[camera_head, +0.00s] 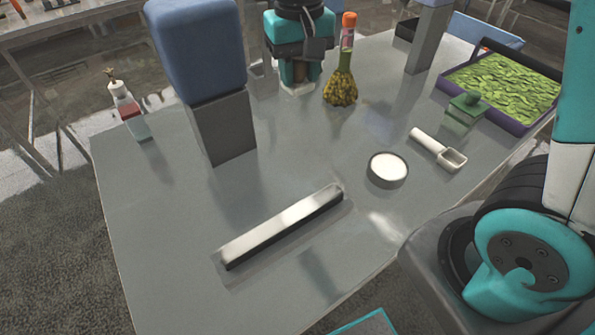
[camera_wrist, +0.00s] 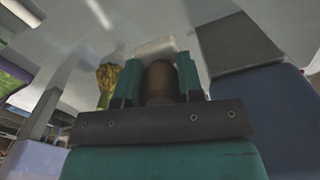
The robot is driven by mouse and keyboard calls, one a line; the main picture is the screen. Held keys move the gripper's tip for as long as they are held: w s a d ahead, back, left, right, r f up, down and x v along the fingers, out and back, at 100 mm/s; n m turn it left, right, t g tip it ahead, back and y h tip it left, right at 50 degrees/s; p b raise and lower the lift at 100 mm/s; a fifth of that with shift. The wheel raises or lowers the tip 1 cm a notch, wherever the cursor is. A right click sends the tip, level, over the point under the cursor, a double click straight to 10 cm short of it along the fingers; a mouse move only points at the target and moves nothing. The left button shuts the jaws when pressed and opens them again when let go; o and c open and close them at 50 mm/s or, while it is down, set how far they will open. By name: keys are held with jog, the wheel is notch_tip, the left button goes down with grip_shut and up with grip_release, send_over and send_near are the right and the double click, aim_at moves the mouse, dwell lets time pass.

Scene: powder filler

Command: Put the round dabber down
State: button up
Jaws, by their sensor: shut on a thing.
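My gripper (camera_head: 299,68) is at the back middle of the grey table in the head view, pointing down. It is shut on the round dabber (camera_head: 297,87), which has a brown body and a pale lower end. In the wrist view the dabber's brown body (camera_wrist: 159,84) sits between the two teal fingers, with its pale end beyond them. The dabber's low end is at or just above the table top; I cannot tell if it touches. Its upper part is hidden by my gripper.
A blue block on a grey pedestal (camera_head: 224,128) stands close left of my gripper. A yellow-green bottle (camera_head: 341,87) with an orange top stands close right. A white powder dish (camera_head: 387,170), a scoop (camera_head: 438,149), a long pale bar (camera_head: 284,226) and a leaf tray (camera_head: 492,112) lie farther off.

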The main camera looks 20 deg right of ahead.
notch_tip(320, 180, down, 21)
jog(key=shift+r+p, duration=0.2)
jog(key=shift+p, duration=0.85)
jog(key=shift+f, duration=0.15)
jog(key=o, duration=0.9)
notch_tip(320, 180, up, 12)
jog(key=b, duration=0.2)
jog(key=s+a+r+n+y, duration=0.2)
jog(key=s+r, duration=0.4)
jog(key=s, duration=0.4)
jog(key=s+a+r+n+y, duration=0.2)
jog(key=s+r+n, duration=0.3)
jog(key=s, duration=0.4)
jog(key=shift+s+a+r+n, duration=0.25)
jog(key=shift+s+r+n, duration=0.1)
jog(key=shift+r, duration=0.15)
